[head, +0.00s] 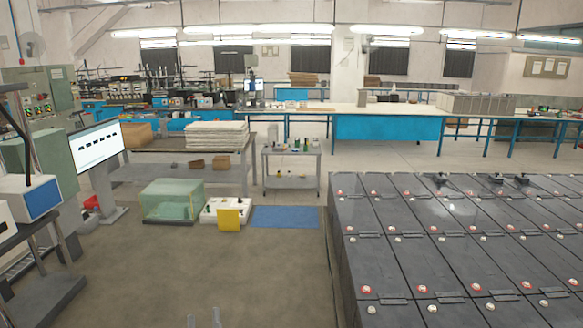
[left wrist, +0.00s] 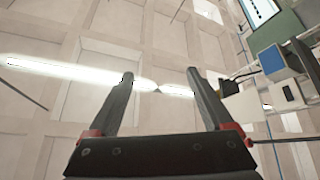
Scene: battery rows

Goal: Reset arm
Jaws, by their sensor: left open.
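My left gripper (left wrist: 160,82) shows in the left wrist view with its two dark fingers spread apart and nothing between them. It points up toward the ceiling and a bright strip light. In the head view only the pale tips of my left gripper (head: 204,318) show at the bottom edge, left of the middle, over bare floor. My right gripper is not in either view.
Rows of dark battery blocks (head: 420,215) with red and white caps fill the right side. A monitor (head: 97,147) and equipment stand at the left. A glass box (head: 172,200), a blue mat (head: 285,217) and a small cart (head: 291,156) are ahead. The near floor is clear.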

